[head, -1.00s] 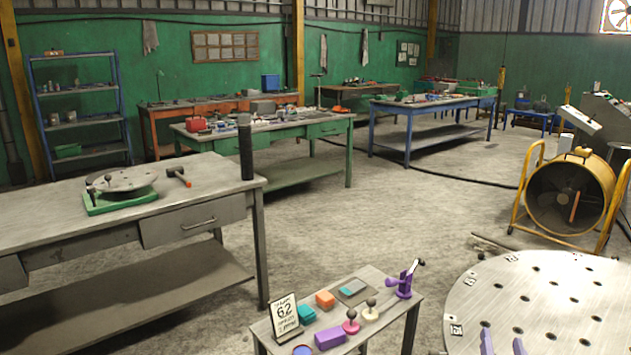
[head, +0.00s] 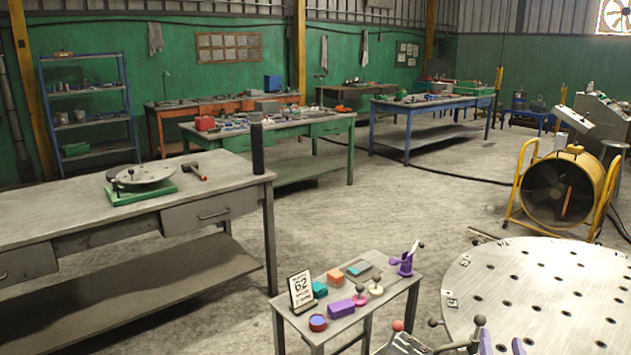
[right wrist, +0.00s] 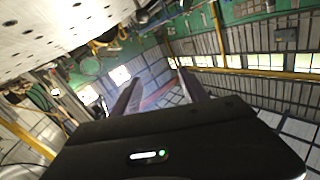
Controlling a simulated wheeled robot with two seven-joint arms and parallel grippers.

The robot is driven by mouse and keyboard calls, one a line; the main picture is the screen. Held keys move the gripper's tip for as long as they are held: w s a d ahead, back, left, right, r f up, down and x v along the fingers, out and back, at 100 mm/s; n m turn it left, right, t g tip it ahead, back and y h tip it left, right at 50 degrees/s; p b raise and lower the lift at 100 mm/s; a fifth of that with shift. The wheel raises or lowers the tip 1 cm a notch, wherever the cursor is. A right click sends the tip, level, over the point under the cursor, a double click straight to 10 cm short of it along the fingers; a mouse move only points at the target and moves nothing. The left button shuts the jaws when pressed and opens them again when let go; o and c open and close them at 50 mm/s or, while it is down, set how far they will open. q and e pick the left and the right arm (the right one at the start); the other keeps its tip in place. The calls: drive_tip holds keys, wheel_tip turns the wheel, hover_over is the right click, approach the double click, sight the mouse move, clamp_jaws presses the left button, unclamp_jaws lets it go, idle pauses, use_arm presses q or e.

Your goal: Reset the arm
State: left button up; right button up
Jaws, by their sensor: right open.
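My right gripper (head: 502,345) shows at the bottom of the head view as two purple fingertips, apart, in front of the round perforated table. In the right wrist view its two long fingers (right wrist: 158,93) stand wide apart with nothing between them. That view is strongly tilted, with the perforated plate (right wrist: 40,35) at upper left, away from the fingers. The rest of the right arm is hidden below the head view's edge. My left gripper is in neither view.
The round perforated table (head: 570,275) fills the lower right. A device with a red ball knob (head: 397,326) stands at the bottom. A yellow fan (head: 558,190) is behind; open floor lies mid-room.

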drive_tip(key=s+a+f+n+g+y+b, duration=0.15)
drive_tip(key=a+f+g+y, duration=0.25)
drive_tip(key=a+f, duration=0.75)
drive_tip(key=s+a+f+n+g+y, duration=0.1)
drive_tip(key=s+a+f+g+y, duration=0.25)
drive_tip(key=a+f, duration=0.85)
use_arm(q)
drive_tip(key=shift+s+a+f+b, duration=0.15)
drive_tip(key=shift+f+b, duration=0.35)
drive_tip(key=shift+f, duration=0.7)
use_arm(e)
drive_tip(key=s+a+f+n+g+y, duration=0.1)
drive_tip(key=s+a+f+g, duration=0.3)
drive_tip(key=s+f, duration=0.4)
drive_tip(key=s+a+f+n+g+y, duration=0.1)
drive_tip(key=s+a+f+g, duration=0.3)
drive_tip(key=s, duration=0.7)
wheel_tip(320, 180, down, 4)
drive_tip(key=a+y, duration=0.1)
drive_tip(key=a, duration=0.1)
drive_tip(key=shift+s+a+f, duration=0.15)
drive_tip(key=shift+s+a, duration=0.05)
drive_tip(key=shift+a, duration=0.2)
drive_tip(key=shift+y, duration=0.25)
